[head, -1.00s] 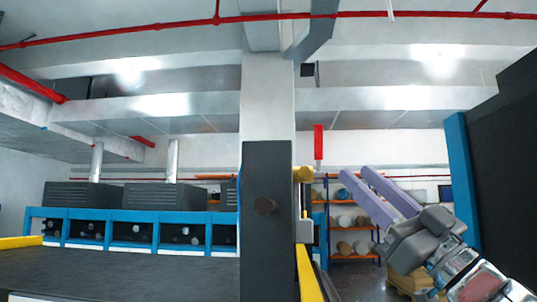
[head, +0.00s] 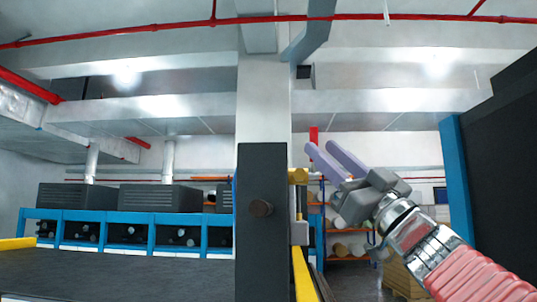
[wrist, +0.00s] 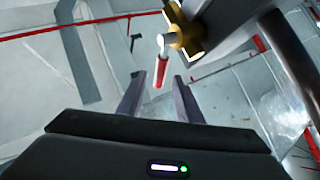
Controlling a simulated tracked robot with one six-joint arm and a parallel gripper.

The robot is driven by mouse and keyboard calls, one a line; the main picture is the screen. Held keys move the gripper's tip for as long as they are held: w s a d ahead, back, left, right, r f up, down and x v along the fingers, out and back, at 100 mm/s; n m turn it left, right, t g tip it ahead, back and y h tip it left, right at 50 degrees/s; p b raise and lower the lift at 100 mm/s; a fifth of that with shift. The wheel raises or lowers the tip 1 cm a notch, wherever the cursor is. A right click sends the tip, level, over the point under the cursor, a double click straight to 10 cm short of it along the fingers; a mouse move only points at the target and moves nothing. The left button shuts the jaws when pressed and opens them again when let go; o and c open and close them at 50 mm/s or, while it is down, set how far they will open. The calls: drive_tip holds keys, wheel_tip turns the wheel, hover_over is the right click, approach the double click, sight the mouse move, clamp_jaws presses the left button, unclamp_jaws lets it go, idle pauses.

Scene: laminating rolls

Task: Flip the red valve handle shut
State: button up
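The red valve handle (head: 313,134) stands upright above a brass valve body (head: 298,176) on the right side of the dark panel. My gripper (head: 320,147) is open and empty, with its two lavender fingers pointing up and left. In the head view the fingertips overlap the lower part of the handle. In the wrist view the handle (wrist: 161,72) shows in the gap between the two fingertips, with the brass valve (wrist: 183,30) above it. I cannot tell whether a finger touches the handle.
The dark panel (head: 262,240) is mounted on a pale column (head: 264,100). A yellow rail (head: 305,278) runs below the valve. A black machine with a blue edge (head: 454,180) stands at the right. Shelves with rolls (head: 345,240) are behind the arm.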

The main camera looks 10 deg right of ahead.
sight(317, 144)
drive_tip(key=shift+x, duration=2.35)
clamp_jaws()
